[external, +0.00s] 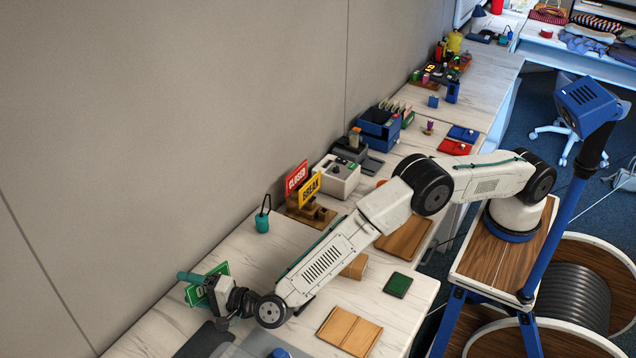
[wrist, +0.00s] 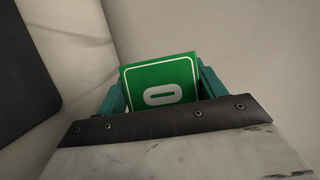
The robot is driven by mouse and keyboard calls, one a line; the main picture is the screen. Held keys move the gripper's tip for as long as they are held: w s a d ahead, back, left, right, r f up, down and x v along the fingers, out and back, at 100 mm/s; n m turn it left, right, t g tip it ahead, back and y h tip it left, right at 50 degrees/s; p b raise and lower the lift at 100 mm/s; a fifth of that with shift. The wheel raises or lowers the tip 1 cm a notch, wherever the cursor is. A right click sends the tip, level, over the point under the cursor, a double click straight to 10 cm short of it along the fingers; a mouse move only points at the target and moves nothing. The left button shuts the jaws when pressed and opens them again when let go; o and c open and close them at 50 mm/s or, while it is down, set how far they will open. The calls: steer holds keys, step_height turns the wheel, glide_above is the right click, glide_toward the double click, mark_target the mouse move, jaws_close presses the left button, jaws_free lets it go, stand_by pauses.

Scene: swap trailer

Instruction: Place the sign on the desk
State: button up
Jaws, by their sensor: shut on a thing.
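A green sign (external: 207,285) with a white border and white lettering is held by my gripper (external: 197,281) near the wall, at the lower left of the external view. My gripper is shut on the sign, with teal fingers on either side of it. The white marbled desk (external: 265,258) runs along the wall. I cannot tell whether the sign touches the desk.
A red "CLOSED" sign (external: 296,177) and a yellow "BREAK" sign (external: 310,188) stand in a wooden holder (external: 318,214). A teal container (external: 262,221), a white box (external: 336,177), a dark green pad (external: 398,285) and a wooden board (external: 349,331) are on the desk. Bare desk shows around the teal container.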

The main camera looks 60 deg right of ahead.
step_height(320, 180, up, 14)
steer(key=r, duration=0.1)
steer(key=w+d+r, duration=0.1)
steer(key=w+d, duration=0.1)
steer(key=d, duration=1.4)
steer(key=w+d+r, duration=0.1)
steer(key=d+r, duration=0.1)
steer(key=d, duration=1.5)
steer(key=s+d+f+n+g+y, duration=0.1)
steer(key=s+d+f+n+y, duration=0.25)
steer(key=s+d, duration=1.05)
steer(key=shift+m, duration=0.45)
steer(key=shift+w+d+f, duration=0.25)
steer(key=shift+f, duration=3.6)
steer(key=shift+w+d+f, duration=0.2)
steer(key=shift+w+f, duration=0.1)
steer(key=shift+f, duration=3.55)
steer(key=shift+w+d+f, duration=0.25)
steer(key=shift+f, duration=3.6)
steer(key=shift+f, duration=0.1)
